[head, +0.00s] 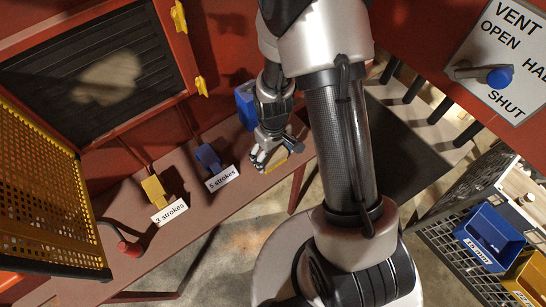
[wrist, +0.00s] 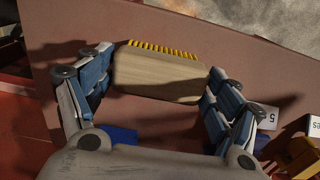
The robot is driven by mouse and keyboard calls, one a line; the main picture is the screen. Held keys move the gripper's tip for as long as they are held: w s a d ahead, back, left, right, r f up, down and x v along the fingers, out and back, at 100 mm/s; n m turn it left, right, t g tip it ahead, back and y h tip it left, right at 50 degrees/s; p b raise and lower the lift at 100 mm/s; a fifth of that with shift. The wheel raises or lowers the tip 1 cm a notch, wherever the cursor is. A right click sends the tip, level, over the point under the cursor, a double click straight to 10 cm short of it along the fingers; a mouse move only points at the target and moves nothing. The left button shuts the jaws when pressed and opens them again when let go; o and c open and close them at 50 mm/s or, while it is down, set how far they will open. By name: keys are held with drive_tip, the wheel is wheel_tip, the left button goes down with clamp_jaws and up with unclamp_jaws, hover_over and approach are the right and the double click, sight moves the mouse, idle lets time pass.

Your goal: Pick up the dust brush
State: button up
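The dust brush, a pale wooden block (wrist: 160,74) with a row of yellow bristles along its far side, lies between the fingers of my gripper (wrist: 160,82) in the wrist view. The right finger is up against or very near its end; the left finger is close to the other end. I cannot tell whether both fingers press on it. In the head view my gripper (head: 268,157) is low over the brown bench, and the brush's yellow edge (head: 276,164) shows beside the fingers. Whether the brush rests on the bench is unclear.
On the bench (head: 221,197) are a blue block tagged "5 strokes" (head: 208,157) and a yellow one tagged "3 strokes" (head: 155,190). A blue object (head: 245,104) stands behind my gripper. A yellow mesh panel (head: 42,185) is at left. A rack with bins (head: 490,237) is at right.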

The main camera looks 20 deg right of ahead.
sight(273, 154)
drive_tip(key=c, duration=0.6)
drive_tip(key=shift+o, duration=0.2)
drive_tip(key=shift+r, duration=0.1)
wheel_tip(273, 154, up, 20)
drive_tip(key=p, duration=0.6)
